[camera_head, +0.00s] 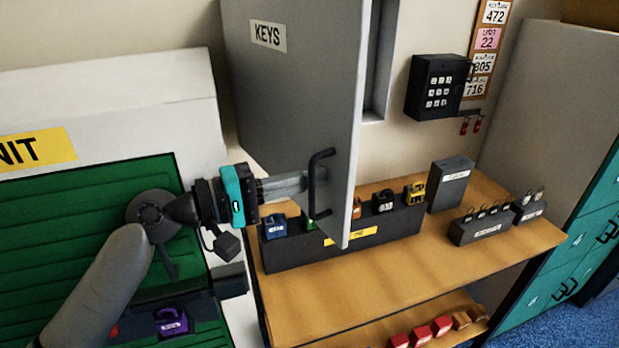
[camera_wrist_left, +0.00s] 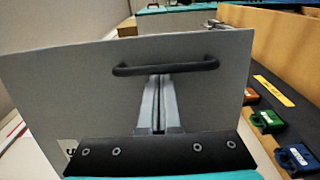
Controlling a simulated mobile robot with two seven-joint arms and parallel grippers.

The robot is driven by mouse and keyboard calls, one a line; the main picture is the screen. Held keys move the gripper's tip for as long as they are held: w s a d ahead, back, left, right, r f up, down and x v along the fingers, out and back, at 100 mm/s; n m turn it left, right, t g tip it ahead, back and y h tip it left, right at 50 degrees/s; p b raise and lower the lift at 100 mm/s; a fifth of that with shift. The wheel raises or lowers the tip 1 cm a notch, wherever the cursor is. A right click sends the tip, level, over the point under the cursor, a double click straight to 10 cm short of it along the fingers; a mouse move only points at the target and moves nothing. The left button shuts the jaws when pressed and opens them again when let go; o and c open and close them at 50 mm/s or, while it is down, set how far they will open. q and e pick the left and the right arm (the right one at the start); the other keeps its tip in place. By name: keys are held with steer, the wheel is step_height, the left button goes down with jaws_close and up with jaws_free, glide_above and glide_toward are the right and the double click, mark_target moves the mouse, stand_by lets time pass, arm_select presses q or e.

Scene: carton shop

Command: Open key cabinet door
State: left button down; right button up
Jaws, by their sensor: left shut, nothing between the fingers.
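The grey key cabinet door (camera_head: 300,90) carries a KEYS label and stands swung out from the wall, with part of the cabinet frame (camera_head: 376,60) showing past its free edge. A black bar handle (camera_head: 313,188) sits on its outer face near that edge. It also shows in the left wrist view (camera_wrist_left: 165,67), with the door face (camera_wrist_left: 75,95) behind it. My left gripper (camera_head: 303,182) is shut and empty, its fingertips (camera_wrist_left: 160,80) right at the middle of the handle. I cannot tell whether they touch it or reach behind the bar. My right gripper is not in view.
A wooden bench (camera_head: 420,265) below the door holds a dark rack of coloured padlocks (camera_head: 380,228) and small boxes. A black keypad box (camera_head: 436,88) hangs on the wall at right. A white unit with a green panel (camera_head: 60,215) stands left, behind my arm.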

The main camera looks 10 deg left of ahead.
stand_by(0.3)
arm_select(q)
steer(key=b+v, duration=0.5)
steer(key=v, duration=1)
steer(key=shift+a+r, duration=0.1)
